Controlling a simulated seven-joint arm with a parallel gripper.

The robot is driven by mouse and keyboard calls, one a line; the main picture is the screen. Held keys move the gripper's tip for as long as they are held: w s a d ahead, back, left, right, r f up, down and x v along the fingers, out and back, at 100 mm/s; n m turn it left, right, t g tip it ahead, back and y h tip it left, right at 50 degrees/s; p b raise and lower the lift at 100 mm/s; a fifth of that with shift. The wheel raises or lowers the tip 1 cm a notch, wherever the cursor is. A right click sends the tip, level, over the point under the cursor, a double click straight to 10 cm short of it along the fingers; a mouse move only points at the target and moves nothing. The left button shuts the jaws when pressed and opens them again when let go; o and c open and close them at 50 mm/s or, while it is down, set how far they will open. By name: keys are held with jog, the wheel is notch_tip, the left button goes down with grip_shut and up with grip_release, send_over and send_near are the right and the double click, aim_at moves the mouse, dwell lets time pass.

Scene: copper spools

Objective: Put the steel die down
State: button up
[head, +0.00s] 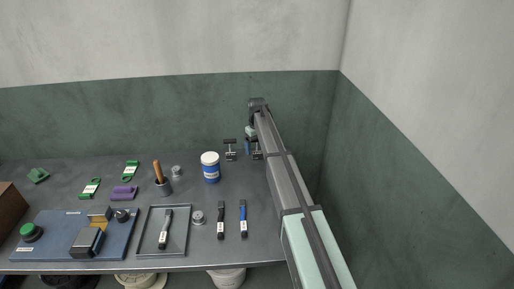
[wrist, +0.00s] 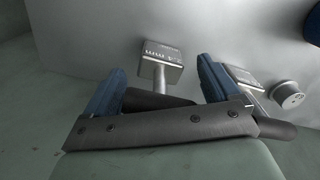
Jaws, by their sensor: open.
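My gripper (head: 250,138) is at the far right of the bench, partly hidden by my arm. In the wrist view my gripper (wrist: 161,68) is open, with two blue fingers apart. A short steel cylinder with marks on its face, which looks like the steel die (wrist: 287,95), stands to the right of the fingers, apart from them. I cannot make it out in the head view. A lettered block on a stem (wrist: 162,52) shows between and beyond the fingertips. A second such block (wrist: 243,74) is partly behind the right finger.
A blue-and-white jar (head: 210,168) stands left of my arm. Two handled tools (head: 221,220) lie in front. A wall is close behind and to the right.

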notch_tip(320, 180, up, 12)
jog(key=shift+f, duration=0.1)
dwell(0.4)
jog(key=shift+o, duration=0.8)
jog(key=shift+d, duration=0.1)
jog(key=shift+o, duration=0.2)
jog(key=r, duration=0.1)
jog(key=s+d+r, duration=0.1)
jog(key=d+r, duration=0.1)
jog(key=shift+s+d+r, duration=0.2)
jog(key=shift+s, duration=0.15)
jog(key=s+d+r+m, duration=0.1)
jog(key=s+d+m, duration=0.15)
jog(key=s, duration=0.85)
jog(key=s+d+r+m, duration=0.1)
jog(key=s+m, duration=0.2)
jog(key=s, duration=0.9)
jog(key=f, duration=0.9)
jog(key=shift+w, duration=0.3)
jog(key=shift+r, duration=0.2)
